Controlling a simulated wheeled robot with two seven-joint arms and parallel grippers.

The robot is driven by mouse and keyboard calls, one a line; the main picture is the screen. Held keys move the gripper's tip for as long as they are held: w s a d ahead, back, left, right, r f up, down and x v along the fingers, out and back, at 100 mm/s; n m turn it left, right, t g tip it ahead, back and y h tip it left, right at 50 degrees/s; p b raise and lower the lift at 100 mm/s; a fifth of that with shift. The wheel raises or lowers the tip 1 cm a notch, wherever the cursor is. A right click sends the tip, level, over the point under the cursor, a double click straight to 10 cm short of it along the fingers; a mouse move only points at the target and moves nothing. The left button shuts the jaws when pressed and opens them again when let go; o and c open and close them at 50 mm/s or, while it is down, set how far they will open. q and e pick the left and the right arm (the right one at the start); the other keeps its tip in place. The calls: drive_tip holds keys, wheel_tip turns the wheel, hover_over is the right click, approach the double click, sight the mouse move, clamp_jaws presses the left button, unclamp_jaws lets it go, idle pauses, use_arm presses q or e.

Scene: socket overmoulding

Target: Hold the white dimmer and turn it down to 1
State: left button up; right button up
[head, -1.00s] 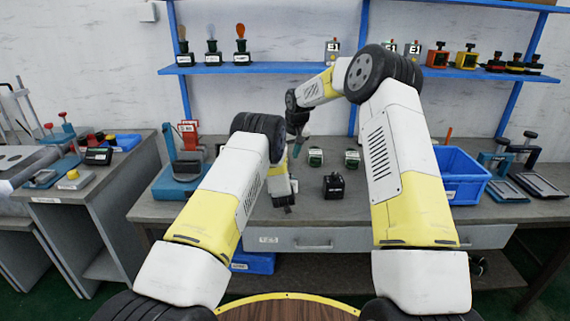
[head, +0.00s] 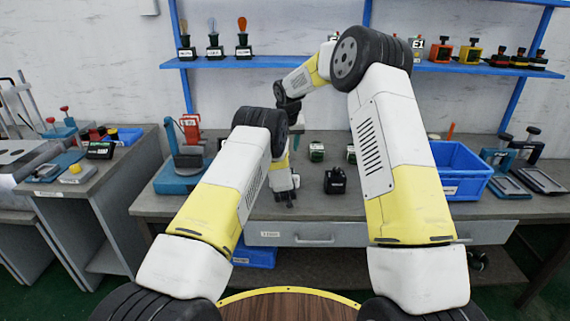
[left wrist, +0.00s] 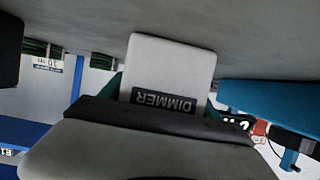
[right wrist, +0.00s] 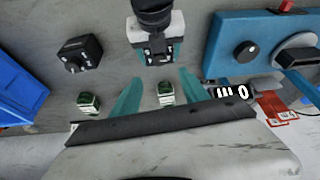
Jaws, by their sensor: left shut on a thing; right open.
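The white dimmer (left wrist: 172,62) fills the middle of the left wrist view, with its dark DIMMER label upside down there. My left gripper (left wrist: 165,88) is shut on it, with teal fingers showing at both sides. In the head view my left gripper (head: 285,196) is low over the table front, and I cannot make out the dimmer there. My right gripper (right wrist: 160,78) is open, with nothing between its teal fingertips.
A black box with a knob (head: 335,181) stands on the table to the right of my left gripper. Small green-and-white blocks (head: 316,152) stand behind it. A blue bin (head: 462,172) is at the right, a blue-based device (head: 178,180) at the left. A shelf (head: 460,68) runs above.

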drive_tip(key=x, duration=1.2)
clamp_jaws()
